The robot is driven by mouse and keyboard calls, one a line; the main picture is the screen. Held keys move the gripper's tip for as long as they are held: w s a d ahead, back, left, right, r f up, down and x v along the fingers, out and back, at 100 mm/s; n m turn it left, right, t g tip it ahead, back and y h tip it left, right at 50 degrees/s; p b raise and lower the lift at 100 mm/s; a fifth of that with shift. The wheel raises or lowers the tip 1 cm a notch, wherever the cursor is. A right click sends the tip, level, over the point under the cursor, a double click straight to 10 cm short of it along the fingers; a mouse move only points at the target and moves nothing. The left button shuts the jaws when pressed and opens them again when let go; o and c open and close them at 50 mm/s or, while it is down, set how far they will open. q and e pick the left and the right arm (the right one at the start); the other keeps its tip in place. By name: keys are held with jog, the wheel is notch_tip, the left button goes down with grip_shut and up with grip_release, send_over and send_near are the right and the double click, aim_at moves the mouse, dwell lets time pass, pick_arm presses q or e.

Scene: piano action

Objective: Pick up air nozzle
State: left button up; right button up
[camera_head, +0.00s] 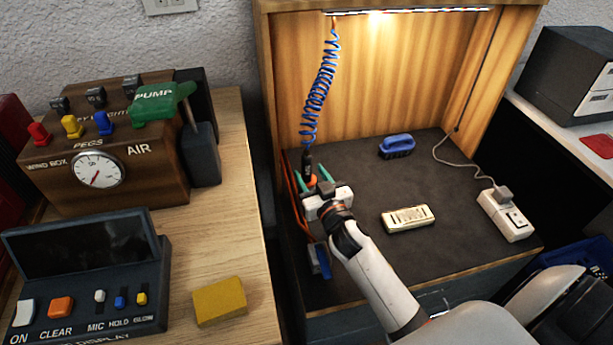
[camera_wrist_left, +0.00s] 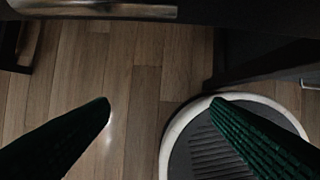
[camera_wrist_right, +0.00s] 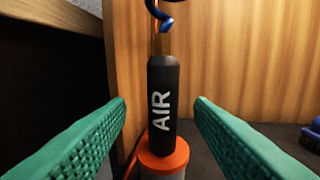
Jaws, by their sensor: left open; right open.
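The air nozzle (camera_wrist_right: 163,100) is a black upright cylinder marked AIR, with an orange collar (camera_wrist_right: 165,160) below it, in the right wrist view. A blue coiled hose (camera_head: 318,90) hangs down to it from the top of the wooden booth. In the head view the nozzle (camera_head: 307,163) is small and partly hidden at its lower end by my gripper. My right gripper (camera_wrist_right: 160,110) is open, its green fingers on either side of the nozzle with gaps showing. My left gripper (camera_wrist_left: 160,102) is open and empty above the floor, seen only in the left wrist view.
The booth's dark floor (camera_head: 450,185) holds a blue-handled brush (camera_head: 397,146), a cream block (camera_head: 408,218) and a white power strip (camera_head: 505,215). A wooden console (camera_head: 110,150) and a yellow block (camera_head: 219,302) stand on the left bench.

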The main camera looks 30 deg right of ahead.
aim_at(309, 170)
jog(key=w, duration=0.3)
jog(key=shift+d+f, duration=0.2)
jog(key=shift+d, duration=0.1)
jog(key=shift+w+b, duration=0.3)
jog(key=shift+w, duration=0.15)
pick_arm(q)
jog(key=shift+w+f, duration=0.3)
pick_arm(e)
grip_shut()
pick_arm(q)
jog(key=shift+d, duration=0.1)
pick_arm(e)
jog(key=shift+r, duration=0.1)
pick_arm(q)
jog(key=shift+r, duration=0.1)
pick_arm(e)
jog(key=shift+r, duration=0.1)
